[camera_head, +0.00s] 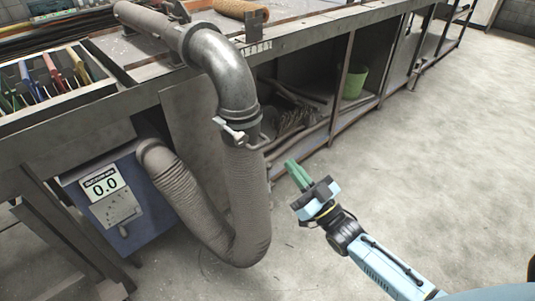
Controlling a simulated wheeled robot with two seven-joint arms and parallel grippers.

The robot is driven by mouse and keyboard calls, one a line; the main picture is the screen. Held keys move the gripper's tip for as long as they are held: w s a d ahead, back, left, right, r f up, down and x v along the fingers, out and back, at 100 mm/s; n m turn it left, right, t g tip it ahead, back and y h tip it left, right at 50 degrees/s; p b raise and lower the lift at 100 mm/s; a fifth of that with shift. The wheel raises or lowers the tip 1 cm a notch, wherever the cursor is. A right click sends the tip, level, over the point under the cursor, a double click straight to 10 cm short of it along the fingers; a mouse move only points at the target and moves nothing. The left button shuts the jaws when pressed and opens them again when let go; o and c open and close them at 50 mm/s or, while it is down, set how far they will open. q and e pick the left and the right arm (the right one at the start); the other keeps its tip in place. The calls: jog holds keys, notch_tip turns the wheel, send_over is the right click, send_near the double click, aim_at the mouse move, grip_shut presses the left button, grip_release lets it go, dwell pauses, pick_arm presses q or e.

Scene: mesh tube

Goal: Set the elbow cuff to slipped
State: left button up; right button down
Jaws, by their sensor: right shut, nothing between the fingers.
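The metal elbow (224,70) bends down from the horizontal duct over the bench edge. A clamp-like cuff with a light handle (236,134) sits at its lower end, where the ribbed mesh tube (246,195) begins. The tube hangs down, loops near the floor and rises to the blue box. My right gripper (291,165), with green fingers, is shut and empty. It is to the right of the tube and a little below the cuff, apart from both in the picture. My left gripper is not in view.
The blue box (108,202) under the bench shows 0.0 on its display. A workbench (300,38) with shelves below runs to the back right. A green bin (355,82) stands on a lower shelf. The floor (440,150) at right is clear.

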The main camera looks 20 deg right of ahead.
jog(key=shift+r, duration=0.15)
